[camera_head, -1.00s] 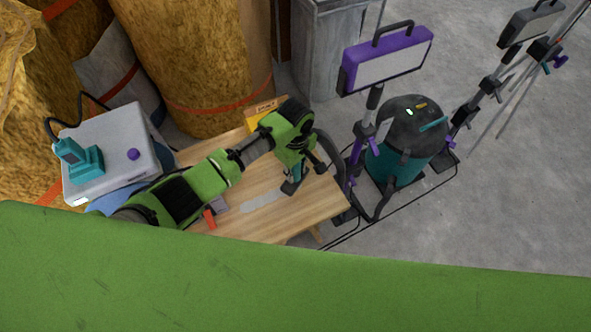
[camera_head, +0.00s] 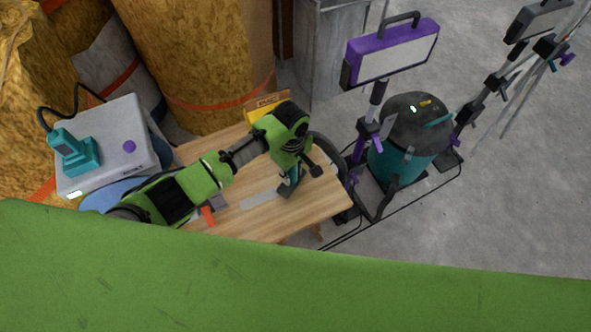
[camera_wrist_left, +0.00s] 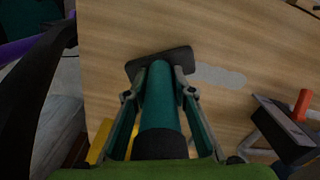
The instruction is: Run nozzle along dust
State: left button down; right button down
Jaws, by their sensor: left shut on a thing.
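The vacuum nozzle (camera_wrist_left: 159,110) is a teal tube with a flat dark head (camera_wrist_left: 160,61), seen in the left wrist view. My left gripper (camera_wrist_left: 160,95) is shut on the tube, one finger on each side. In the head view my left gripper (camera_head: 292,176) is above the right part of the wooden table (camera_head: 235,222). The grey dust strip (camera_wrist_left: 220,76) lies just right of the nozzle head in the wrist view. In the head view the dust (camera_head: 262,199) lies left of the head. Whether the head touches the wood cannot be told. My right gripper does not show.
A teal and black vacuum (camera_head: 408,140) stands on the floor right of the table, its dark hose near my gripper. A purple work lamp (camera_head: 393,52) stands behind. A yellow box (camera_head: 262,107) is at the table's back. An orange-handled tool (camera_wrist_left: 301,105) lies beside the dust.

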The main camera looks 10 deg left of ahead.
pick_arm(q)
jog(key=shift+s+a, duration=0.75)
jog(key=shift+a, duration=0.35)
jog(key=shift+s+a+p, duration=0.15)
jog(key=shift+s+a, duration=0.45)
jog(key=shift+a, duration=0.25)
jog(key=shift+s+a+p, duration=0.15)
jog(key=shift+s+a, duration=0.4)
jog(key=shift+a, duration=0.3)
jog(key=shift+s+a+r+p, duration=0.15)
jog(key=shift+s+a+p, duration=0.5)
jog(key=shift+a+p, duration=0.4)
jog(key=shift+s+a+p, duration=0.6)
jog(key=shift+a+p, duration=0.25)
jog(key=shift+p, duration=0.05)
jog(key=shift+s+a+p, duration=0.55)
jog(key=shift+a+p, duration=0.3)
jog(key=shift+s+a+p, duration=0.6)
jog(key=shift+a+p, duration=0.25)
jog(key=shift+p, duration=0.05)
jog(key=shift+r+p, duration=2.55)
jog(key=shift+p, duration=0.4)
jog(key=shift+w+r, duration=0.1)
